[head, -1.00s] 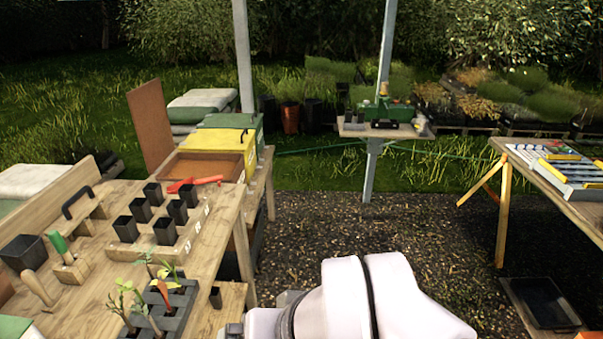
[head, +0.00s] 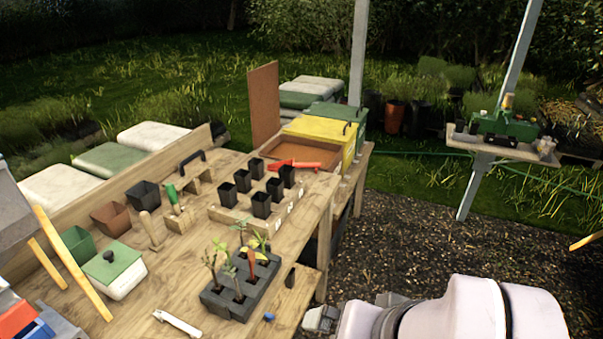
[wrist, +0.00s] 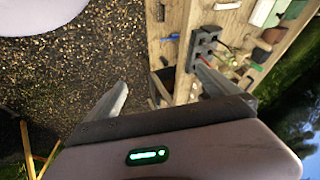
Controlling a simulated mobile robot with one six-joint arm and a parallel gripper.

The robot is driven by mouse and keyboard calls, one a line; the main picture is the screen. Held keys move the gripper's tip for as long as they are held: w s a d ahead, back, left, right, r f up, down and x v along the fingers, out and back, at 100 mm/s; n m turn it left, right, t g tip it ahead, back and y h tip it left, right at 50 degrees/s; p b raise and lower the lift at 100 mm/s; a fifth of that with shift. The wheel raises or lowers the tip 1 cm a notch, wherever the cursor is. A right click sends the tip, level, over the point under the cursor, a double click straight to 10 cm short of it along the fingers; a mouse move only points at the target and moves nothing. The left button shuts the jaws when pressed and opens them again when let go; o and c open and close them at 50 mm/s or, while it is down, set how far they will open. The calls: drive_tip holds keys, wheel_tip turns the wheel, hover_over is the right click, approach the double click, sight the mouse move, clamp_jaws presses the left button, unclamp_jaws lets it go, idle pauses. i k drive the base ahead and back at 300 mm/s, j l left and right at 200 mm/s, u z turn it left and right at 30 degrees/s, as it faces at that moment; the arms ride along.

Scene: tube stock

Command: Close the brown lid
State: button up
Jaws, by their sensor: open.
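The brown lid (head: 264,103) stands upright, open, at the left edge of a brown box (head: 305,152). The box is open-topped and its inside shows; it sits at the far end of the wooden bench. My gripper (wrist: 165,88) is open and empty in the wrist view, its two fingers spread above the gravel and the bench edge. It is well apart from the lid, which is not seen in the wrist view.
A yellow box (head: 325,130) and a green box (head: 340,112) stand shut behind the brown one. Black pots (head: 262,204), a red tool (head: 295,165), a seedling tray (head: 240,295) and a white tub with green lid (head: 118,268) crowd the bench (head: 180,285). Gravel at right is open.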

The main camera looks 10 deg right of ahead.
sight(263, 81)
drive_tip(key=i+l+u, duration=0.1)
drive_tip(key=i+l, duration=0.55)
drive_tip(key=i+l+u, duration=0.15)
drive_tip(key=i+l, duration=0.5)
drive_tip(key=l, duration=0.1)
